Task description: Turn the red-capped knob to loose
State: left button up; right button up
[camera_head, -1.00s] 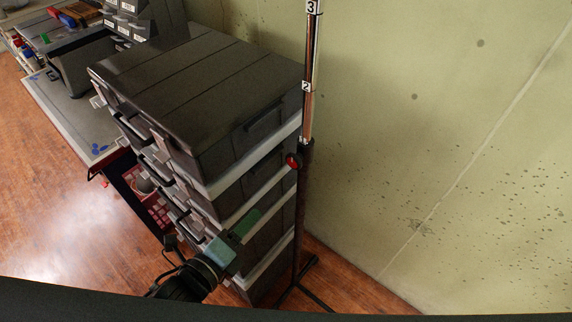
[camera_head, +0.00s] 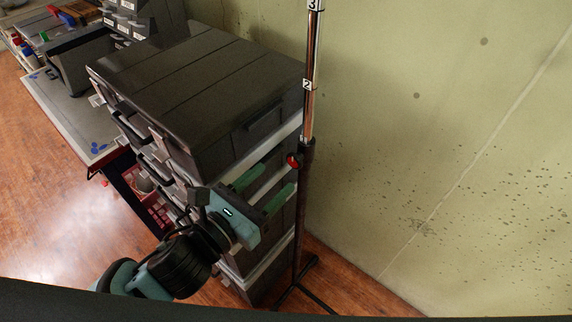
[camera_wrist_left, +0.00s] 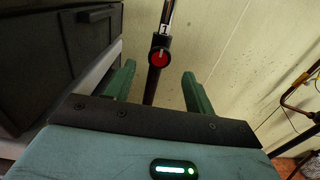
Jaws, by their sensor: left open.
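The red-capped knob (camera_head: 293,160) sits on the side of an upright stand, at the collar where the chrome tube (camera_head: 309,110) enters the dark lower tube (camera_head: 301,215). In the left wrist view the knob (camera_wrist_left: 159,57) faces the camera as a red disc with a pale pointer mark, in a dark surround. My left gripper (camera_head: 268,187) is open and empty, its two green fingers pointing toward the stand, a little left of and below the knob. In the left wrist view the knob shows beyond the gap between the fingertips (camera_wrist_left: 158,77), not touched. My right gripper is not in view.
A stack of dark drawer cases (camera_head: 200,85) stands close left of the stand, beside my left gripper. A concrete wall (camera_head: 440,130) is behind. The stand's feet (camera_head: 312,290) rest on the wooden floor. A workbench (camera_head: 75,120) is at the far left.

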aim_at(293, 161)
pick_arm(q)
jog(key=shift+x, duration=2.7)
jog(key=shift+c, duration=0.2)
